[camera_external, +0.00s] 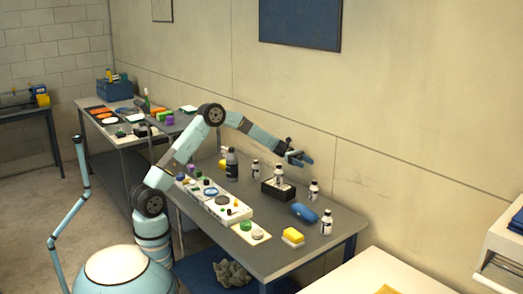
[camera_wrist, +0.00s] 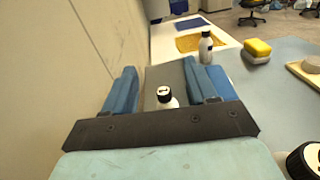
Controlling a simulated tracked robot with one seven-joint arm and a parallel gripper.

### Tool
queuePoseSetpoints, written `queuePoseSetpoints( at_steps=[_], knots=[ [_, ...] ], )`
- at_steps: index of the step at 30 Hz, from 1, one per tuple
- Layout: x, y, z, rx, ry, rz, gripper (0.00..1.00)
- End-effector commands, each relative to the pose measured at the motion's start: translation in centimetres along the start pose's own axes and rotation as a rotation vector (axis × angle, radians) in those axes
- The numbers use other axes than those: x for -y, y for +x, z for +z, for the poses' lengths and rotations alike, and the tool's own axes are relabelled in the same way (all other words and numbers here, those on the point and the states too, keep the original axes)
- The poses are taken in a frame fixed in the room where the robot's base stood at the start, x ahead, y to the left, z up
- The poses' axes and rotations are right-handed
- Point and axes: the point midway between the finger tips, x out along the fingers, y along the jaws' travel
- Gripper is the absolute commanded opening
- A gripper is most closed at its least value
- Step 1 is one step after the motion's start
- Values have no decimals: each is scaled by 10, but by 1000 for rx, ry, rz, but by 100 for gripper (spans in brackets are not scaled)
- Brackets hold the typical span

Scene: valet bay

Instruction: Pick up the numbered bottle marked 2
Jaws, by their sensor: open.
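Several small white bottles with black caps stand on the grey workbench in the external view: one at the back (camera_external: 256,169), one on a black box (camera_external: 279,175), one right of the box (camera_external: 314,191), and one near the right end (camera_external: 327,222). I cannot read any number on them. My gripper (camera_external: 297,160) is open above the bench, near the boxed bottle. In the wrist view, a white bottle (camera_wrist: 165,100) shows beyond the gap between the blue fingers (camera_wrist: 160,88), apart from them; its cap mark is unclear. Another bottle (camera_wrist: 206,46) stands farther off.
A blue case (camera_external: 304,212) and a yellow sponge (camera_external: 293,237) lie near the bench's right end. The wall (camera_wrist: 45,80) runs close along the left in the wrist view.

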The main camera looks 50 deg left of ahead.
Motion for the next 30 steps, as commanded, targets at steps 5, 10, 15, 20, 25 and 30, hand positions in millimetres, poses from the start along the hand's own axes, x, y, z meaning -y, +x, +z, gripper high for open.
queuePoseSetpoints(
  at_steps=[5,10,15,20,25,30],
  knots=[
    [-10,-1,-9,42,-34,13,57],
    [-10,0,-29,44,-39,14,57],
    [-9,2,-59,43,-39,14,57],
    [-8,3,-86,43,-38,13,57],
    [-7,22,-86,42,-33,11,57],
    [-8,28,-86,43,-34,14,57]
  ],
)
